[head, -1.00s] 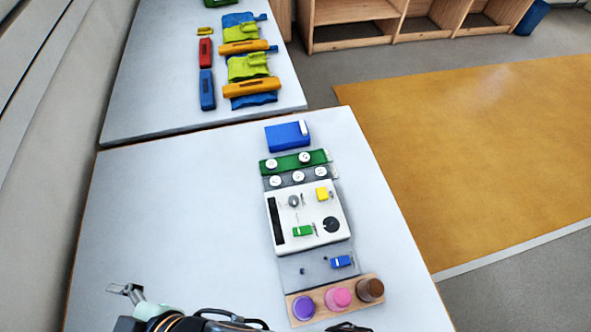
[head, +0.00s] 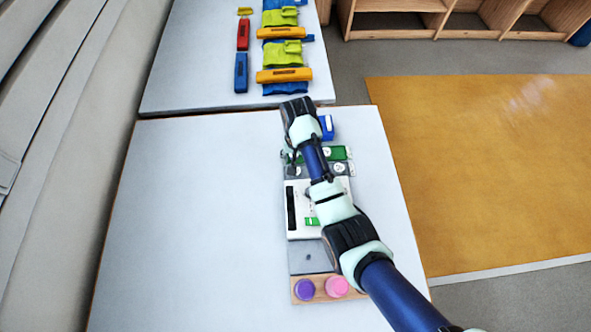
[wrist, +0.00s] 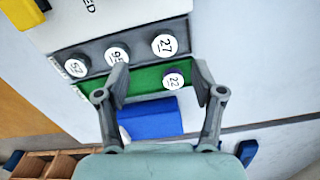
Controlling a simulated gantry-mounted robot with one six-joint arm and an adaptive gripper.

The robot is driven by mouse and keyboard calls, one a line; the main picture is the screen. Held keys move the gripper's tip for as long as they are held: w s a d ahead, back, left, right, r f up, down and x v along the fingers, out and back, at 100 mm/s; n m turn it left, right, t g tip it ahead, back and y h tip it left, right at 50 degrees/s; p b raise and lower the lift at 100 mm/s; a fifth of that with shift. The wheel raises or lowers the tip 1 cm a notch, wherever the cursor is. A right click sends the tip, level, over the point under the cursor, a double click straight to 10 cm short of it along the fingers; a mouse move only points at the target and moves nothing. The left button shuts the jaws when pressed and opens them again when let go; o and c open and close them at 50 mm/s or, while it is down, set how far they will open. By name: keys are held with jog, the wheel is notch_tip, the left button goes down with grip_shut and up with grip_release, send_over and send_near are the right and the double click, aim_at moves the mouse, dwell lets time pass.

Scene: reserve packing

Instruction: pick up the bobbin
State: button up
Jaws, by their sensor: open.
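The bobbins are round pieces with white numbered tops. Bobbin 22 (wrist: 175,79), with a dark purple side, sits on the green rack (wrist: 148,80) in the wrist view. Bobbins 27 (wrist: 164,45), 95 (wrist: 117,56) and 52 (wrist: 76,66) sit on the grey rack (wrist: 95,47) beside it. My gripper (wrist: 160,74) is open and empty, its fingers spread above the green rack with bobbin 22 between them, nearer the right finger. The left finger partly covers the green rack. In the head view my arm hides part of both racks (head: 336,153).
A blue box (wrist: 150,118) lies beyond the green rack. A white device (head: 303,222) stands on the near side. A wooden holder with purple and pink pieces (head: 320,291) is at the front. The table's left side (head: 200,210) is clear.

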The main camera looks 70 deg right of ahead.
jog(key=f+b, duration=0.1)
jog(key=f, duration=0.1)
jog(key=f+b, duration=0.1)
jog(key=f, duration=0.2)
jog(key=f+b, duration=0.1)
jog(key=f, duration=0.1)
jog(key=shift+w+f, duration=0.3)
jog(key=shift+f, duration=0.1)
jog(key=c, duration=0.9)
